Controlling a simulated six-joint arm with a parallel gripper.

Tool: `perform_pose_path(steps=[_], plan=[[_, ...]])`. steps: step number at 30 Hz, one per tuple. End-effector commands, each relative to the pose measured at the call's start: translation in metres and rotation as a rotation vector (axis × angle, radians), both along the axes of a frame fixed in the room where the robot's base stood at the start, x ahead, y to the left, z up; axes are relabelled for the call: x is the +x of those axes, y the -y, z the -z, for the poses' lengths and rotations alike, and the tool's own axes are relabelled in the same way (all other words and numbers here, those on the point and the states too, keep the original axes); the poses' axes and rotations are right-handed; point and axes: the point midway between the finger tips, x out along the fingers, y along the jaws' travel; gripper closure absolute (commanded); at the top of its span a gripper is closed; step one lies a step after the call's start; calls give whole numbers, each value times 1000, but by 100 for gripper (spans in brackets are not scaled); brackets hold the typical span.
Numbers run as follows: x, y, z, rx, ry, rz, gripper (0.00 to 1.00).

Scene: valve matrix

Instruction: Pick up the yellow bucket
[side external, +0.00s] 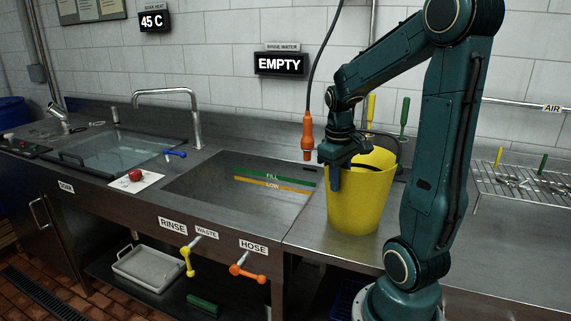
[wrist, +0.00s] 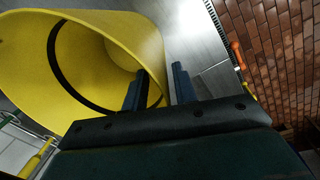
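The yellow bucket (side external: 362,205) stands upright on the steel counter, right of the rinse basin. My gripper (side external: 340,178) points down at the bucket's left rim. In the wrist view, the bucket (wrist: 135,30) opens toward the left and a dark band or handle curves across it. In that view my gripper (wrist: 161,75) is open, with one finger inside the bucket and the other outside. The rim runs between them, with a gap visible on the outer side. In the side view, the inner finger is hidden by the bucket.
An orange hose nozzle (side external: 307,135) hangs close left of my gripper. The rinse basin (side external: 225,205) lies to the left, with a faucet (side external: 195,115) behind. A wire rack (side external: 520,185) is at the right. Yellow (side external: 188,258) and orange (side external: 248,272) valve handles stick out in front.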

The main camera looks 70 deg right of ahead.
Motion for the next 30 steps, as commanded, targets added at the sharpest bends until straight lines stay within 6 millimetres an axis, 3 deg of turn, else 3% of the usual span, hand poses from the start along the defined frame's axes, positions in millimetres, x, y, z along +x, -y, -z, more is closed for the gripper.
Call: perform_pose_path(steps=[6, 20, 25, 30], plan=[[-1, 1, 13, 1, -1, -1, 72], [-1, 1, 13, 0, 1, 0, 72], [-1, 1, 13, 0, 1, 0, 100], [-1, 1, 13, 0, 1, -1, 100]])
